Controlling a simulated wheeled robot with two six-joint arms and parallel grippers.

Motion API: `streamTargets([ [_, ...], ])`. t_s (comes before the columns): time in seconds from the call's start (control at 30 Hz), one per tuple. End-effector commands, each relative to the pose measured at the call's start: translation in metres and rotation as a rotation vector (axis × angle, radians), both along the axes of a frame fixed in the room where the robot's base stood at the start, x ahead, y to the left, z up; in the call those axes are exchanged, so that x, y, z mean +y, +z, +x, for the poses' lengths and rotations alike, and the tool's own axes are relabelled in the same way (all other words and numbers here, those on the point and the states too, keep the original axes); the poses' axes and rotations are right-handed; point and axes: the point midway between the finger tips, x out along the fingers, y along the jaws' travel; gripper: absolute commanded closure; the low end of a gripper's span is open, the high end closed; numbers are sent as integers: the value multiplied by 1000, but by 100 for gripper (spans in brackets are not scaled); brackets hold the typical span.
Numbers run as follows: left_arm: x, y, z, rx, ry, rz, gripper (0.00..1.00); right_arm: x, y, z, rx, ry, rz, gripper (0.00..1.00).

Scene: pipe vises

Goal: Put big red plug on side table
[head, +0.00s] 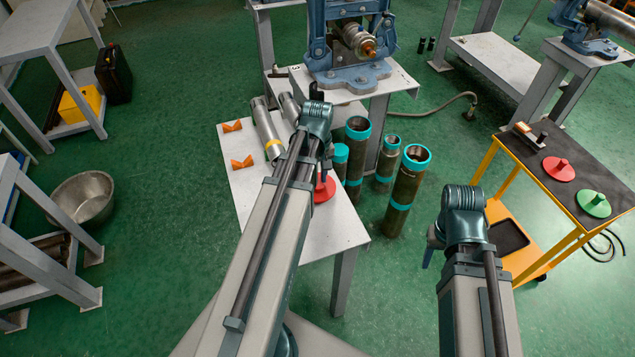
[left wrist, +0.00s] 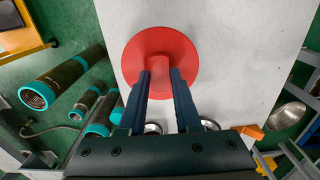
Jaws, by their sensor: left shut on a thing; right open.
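A red plug (head: 324,189), a round disc with a handle, is at the right side of the white table (head: 335,235). In the left wrist view, the big red plug (left wrist: 160,45) is at the fingertips of my left gripper (left wrist: 160,75), which is shut on its handle. I cannot tell whether the disc touches the tabletop. In the head view my left arm partly covers the plug. The orange-framed side table (head: 548,178) with a dark top stands at the right. My right gripper (head: 429,250) is open, apart from everything and partly hidden by its wrist.
Another red plug (head: 558,168) and a green plug (head: 593,203) lie on the side table, with a small tool (head: 528,134) at its back. Several teal-banded pipes (head: 407,190) stand between the tables. Grey pipes (head: 266,130) and orange blocks (head: 241,162) lie on the white table.

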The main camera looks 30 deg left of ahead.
Motion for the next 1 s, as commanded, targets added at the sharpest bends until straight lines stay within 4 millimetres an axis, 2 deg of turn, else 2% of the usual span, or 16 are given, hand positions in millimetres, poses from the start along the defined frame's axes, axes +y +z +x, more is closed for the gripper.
streamTargets([
  [0.4, 0, -6, 0, 0, 0, 0, 100, 0, -6, 0, 0, 0, 0, 50],
  [0.43, 0, -5, 0, 0, 0, 0, 64, 0, -5, 0, 0, 0, 0, 50],
  [0.57, 0, -4, 0, 0, 0, 0, 41, 0, -4, 0, 0, 0, 0, 50],
  [0.6, 0, -4, 0, 0, 0, 0, 38, 0, -4, 0, 0, 0, 0, 50],
  [1.0, 0, -1, 0, 0, 0, 0, 38, 0, -1, 0, 0, 0, 0, 50],
])
